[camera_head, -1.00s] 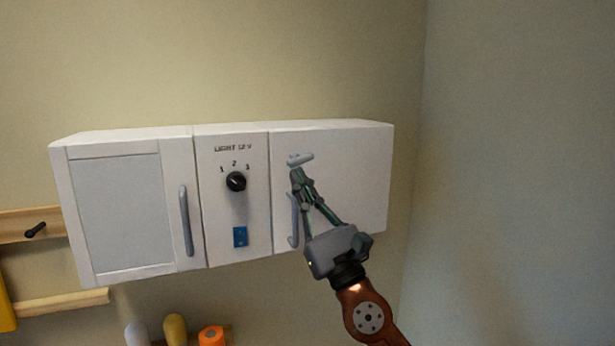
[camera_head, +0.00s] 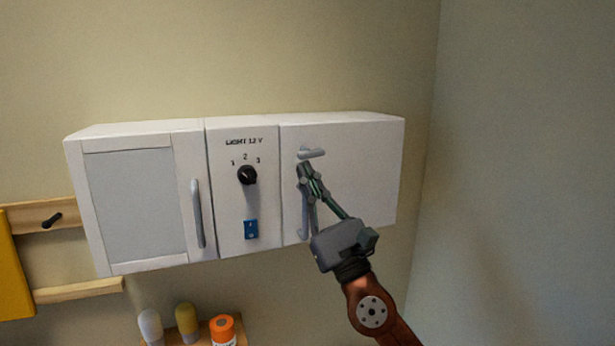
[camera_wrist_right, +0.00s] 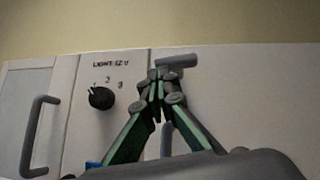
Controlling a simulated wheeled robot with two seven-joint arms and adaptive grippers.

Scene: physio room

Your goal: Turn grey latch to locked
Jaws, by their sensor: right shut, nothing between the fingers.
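The grey latch (camera_head: 312,153) is a small bar near the top left of the right-hand cabinet door (camera_head: 365,170). It lies about level, pointing right from its pivot. In the right wrist view the latch (camera_wrist_right: 177,61) shows just beyond the fingertips. My right gripper (camera_head: 304,171) is shut and empty, with its tips just below the latch's left end. I cannot tell whether they touch it. In the right wrist view the closed fingers (camera_wrist_right: 158,77) hide part of the door. My left gripper is not in view.
A grey vertical handle (camera_head: 304,222) is partly behind my right gripper. The middle panel has a black knob (camera_head: 247,175) and a blue switch (camera_head: 251,229). The left door has its own handle (camera_head: 197,213). Bottles (camera_head: 187,320) stand below. The right wall is bare.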

